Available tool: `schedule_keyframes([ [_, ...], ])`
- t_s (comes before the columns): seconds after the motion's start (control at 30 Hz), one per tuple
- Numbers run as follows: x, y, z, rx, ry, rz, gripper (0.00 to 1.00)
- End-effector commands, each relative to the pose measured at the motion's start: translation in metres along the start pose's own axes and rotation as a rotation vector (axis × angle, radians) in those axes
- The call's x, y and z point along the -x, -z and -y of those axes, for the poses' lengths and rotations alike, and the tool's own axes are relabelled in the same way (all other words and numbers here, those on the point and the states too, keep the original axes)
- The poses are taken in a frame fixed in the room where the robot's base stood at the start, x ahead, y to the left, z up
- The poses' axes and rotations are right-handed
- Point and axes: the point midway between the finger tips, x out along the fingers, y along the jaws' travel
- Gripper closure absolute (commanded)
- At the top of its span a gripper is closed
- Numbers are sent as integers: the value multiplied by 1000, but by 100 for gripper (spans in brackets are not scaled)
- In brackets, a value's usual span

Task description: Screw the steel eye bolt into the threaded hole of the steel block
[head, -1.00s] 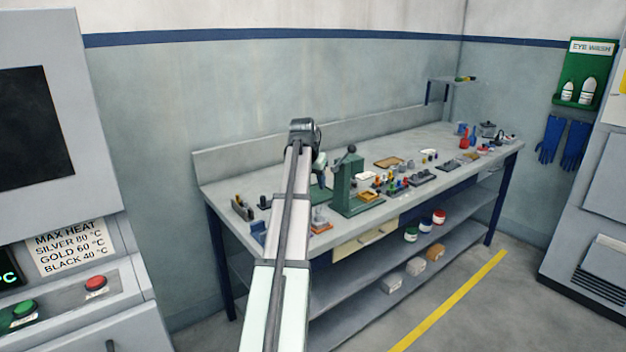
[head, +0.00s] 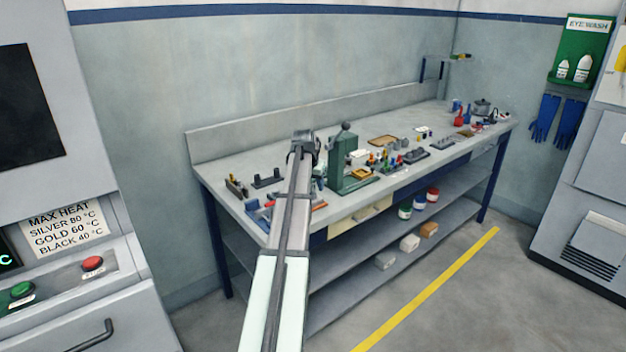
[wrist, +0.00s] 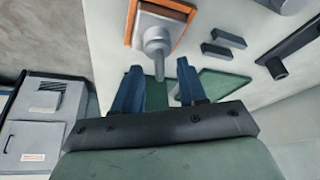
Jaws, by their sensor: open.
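In the wrist view a grey block (wrist: 165,17) sits on an orange-rimmed base. A grey round piece with a narrower stem (wrist: 157,42) stands out from the block; I cannot tell if it is the eye bolt, and no ring shows clearly. My gripper (wrist: 158,68) is open, its two blue fingers apart, with the stem's end showing in the gap between them. Nothing is visibly gripped. In the head view my arm reaches over the near left part of the bench and hides the gripper; an orange edge (head: 320,206) shows just right of the arm.
In the head view a green press (head: 343,165) stands on the bench right of my arm. Several small tools and trays fill the bench further right. Dark holders (head: 266,180) stand left of the arm. In the wrist view grey bars (wrist: 222,42) lie right of the block.

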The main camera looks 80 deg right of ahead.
Motion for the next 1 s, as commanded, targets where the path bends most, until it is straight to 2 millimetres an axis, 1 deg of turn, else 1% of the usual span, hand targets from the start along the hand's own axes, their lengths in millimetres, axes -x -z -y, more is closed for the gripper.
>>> schedule_keyframes([
  [0.3, -2, 0, 0, 0, 0, 0, 59],
  [0.73, -1, 0, 0, 0, 0, 0, 100],
  [0.9, -1, 0, 0, 0, -1, 0, 100],
  [0.93, -1, 0, 0, 0, -1, 0, 86],
  [1.0, -1, 0, 0, 0, -1, 0, 79],
])
